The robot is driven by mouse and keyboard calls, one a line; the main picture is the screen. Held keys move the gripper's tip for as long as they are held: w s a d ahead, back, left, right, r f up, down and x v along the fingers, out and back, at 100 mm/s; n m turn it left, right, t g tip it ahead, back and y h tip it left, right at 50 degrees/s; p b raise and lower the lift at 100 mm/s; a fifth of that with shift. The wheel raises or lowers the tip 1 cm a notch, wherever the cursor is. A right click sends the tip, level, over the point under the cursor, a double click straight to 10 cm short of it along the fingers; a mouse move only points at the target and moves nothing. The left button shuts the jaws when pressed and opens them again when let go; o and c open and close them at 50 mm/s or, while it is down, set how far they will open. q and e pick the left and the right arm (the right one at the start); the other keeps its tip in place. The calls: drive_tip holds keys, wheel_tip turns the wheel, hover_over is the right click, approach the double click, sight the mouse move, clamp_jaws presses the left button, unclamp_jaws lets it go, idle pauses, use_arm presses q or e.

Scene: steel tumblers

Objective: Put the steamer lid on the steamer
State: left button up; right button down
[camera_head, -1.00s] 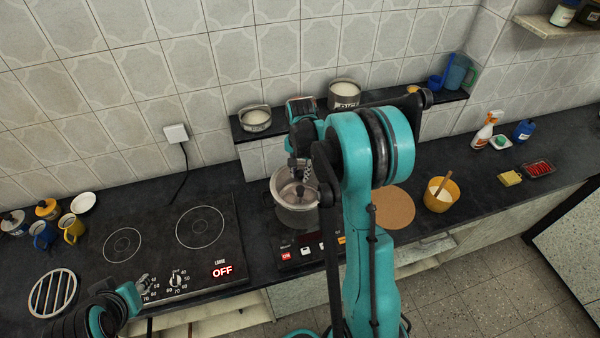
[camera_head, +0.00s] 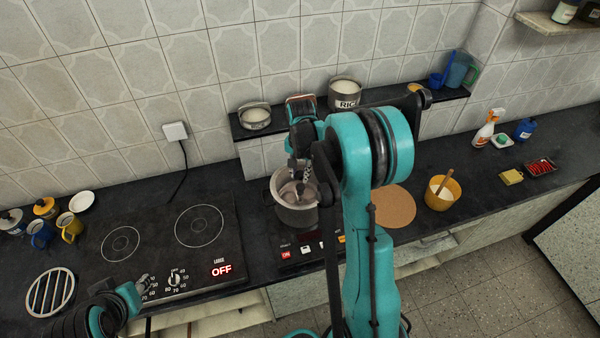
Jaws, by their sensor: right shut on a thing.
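The steamer is the steel pot (camera_head: 297,215) on the right-hand hob, below my right gripper. My right gripper (camera_head: 299,178) comes down over the pot's mouth and is shut on the steamer lid (camera_head: 288,190). The lid shows as a pale round surface at the pot's mouth, within the rim in this view. The gripper and my right arm cover part of it, so I cannot tell whether it rests evenly on the pot.
A wide hob (camera_head: 168,245) reading OFF stands left of the steamer. A round cork mat (camera_head: 393,206) and a yellow bowl (camera_head: 442,194) with a wooden handle are to the right. A shelf (camera_head: 285,129) behind carries two pots. A round metal trivet (camera_head: 50,292) lies at lower left.

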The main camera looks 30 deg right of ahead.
drive_tip(key=c, duration=1.2)
unclamp_jaws()
drive_tip(key=shift+o, duration=0.2)
wheel_tip(320, 180, up, 12)
drive_tip(key=s+a+f+n+t+b, duration=0.3)
drive_tip(key=s+a+f+n+b, duration=0.3)
drive_tip(key=s, duration=0.3)
drive_tip(key=s+a+f+n+t+b, duration=0.3)
drive_tip(key=s+a+f+n+b, duration=0.2)
drive_tip(key=s+a+f+b, duration=0.2)
drive_tip(key=s+a+b, duration=0.2)
drive_tip(key=shift+s+a+f+n+t, duration=0.15)
drive_tip(key=shift+s+f+n+t, duration=0.25)
